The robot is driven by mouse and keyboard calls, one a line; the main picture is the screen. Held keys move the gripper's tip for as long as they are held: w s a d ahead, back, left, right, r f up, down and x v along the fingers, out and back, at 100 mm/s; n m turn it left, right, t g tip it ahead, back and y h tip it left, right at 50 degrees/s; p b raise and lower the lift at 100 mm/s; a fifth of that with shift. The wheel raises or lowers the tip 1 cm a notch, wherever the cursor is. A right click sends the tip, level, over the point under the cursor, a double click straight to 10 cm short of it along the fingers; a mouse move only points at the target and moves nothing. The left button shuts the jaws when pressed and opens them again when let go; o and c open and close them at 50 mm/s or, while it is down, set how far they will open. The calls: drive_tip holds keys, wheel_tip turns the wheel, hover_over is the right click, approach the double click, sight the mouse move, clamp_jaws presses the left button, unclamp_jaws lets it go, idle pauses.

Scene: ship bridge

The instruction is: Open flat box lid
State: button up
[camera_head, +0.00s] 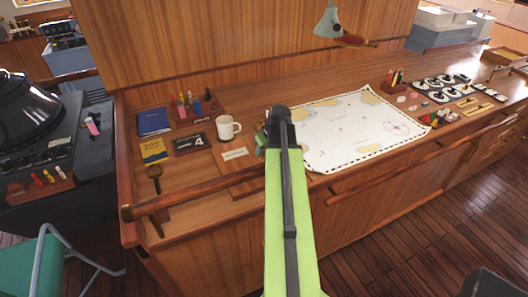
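A flat brown wooden panel (243,184) with a pale label on it lies on the counter, just left of my arm. It looks like the flat box with its lid down, but I cannot tell where the lid's edges or hinge are. My green arm reaches up over the counter and covers what lies to the right of the panel. My gripper (265,136) is at the arm's far end, above and right of the label. The dark wrist hides most of the fingers, so their opening and anything between them cannot be made out.
A white mug (227,128) stands close behind the panel. A chart (350,130) lies to the right of the arm. A wooden rail (200,191) runs along the counter's front edge. A dark number plate (190,144), notebooks and a pen holder stand at left.

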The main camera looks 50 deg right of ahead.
clamp_jaws()
idle(1.2)
